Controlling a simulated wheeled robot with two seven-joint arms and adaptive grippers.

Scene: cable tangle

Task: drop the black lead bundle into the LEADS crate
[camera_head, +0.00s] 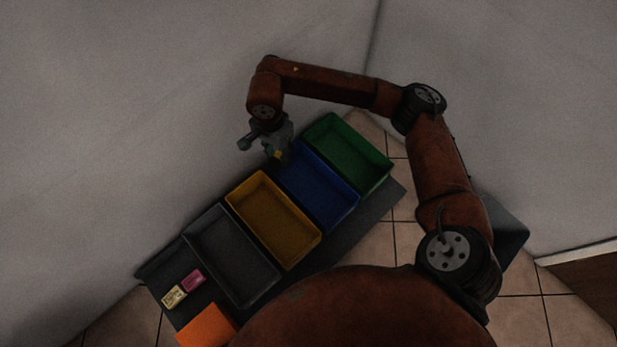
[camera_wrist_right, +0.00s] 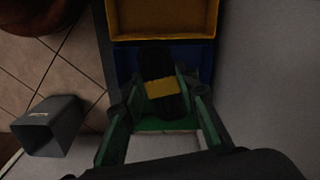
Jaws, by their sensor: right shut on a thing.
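My right gripper (camera_head: 277,153) is over the wall-side end of the blue crate (camera_head: 318,186). It is shut on the black lead bundle (camera_wrist_right: 157,67), a dark roll with a yellow band around its middle. In the wrist view the bundle sits between the green fingers, above the blue crate (camera_wrist_right: 206,60). In the head view the gripper mostly hides the bundle, with a yellow patch showing. No crate label is readable, so I cannot tell which crate is LEADS. My left gripper is not in view.
A green crate (camera_head: 347,153), a yellow crate (camera_head: 273,219) and a grey crate (camera_head: 233,255) line up with the blue one on a dark bench (camera_head: 366,222) along the wall. Small pink (camera_head: 193,280) and yellow (camera_head: 174,296) boxes lie at the left end. A grey bin (camera_wrist_right: 48,126) stands on the floor.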

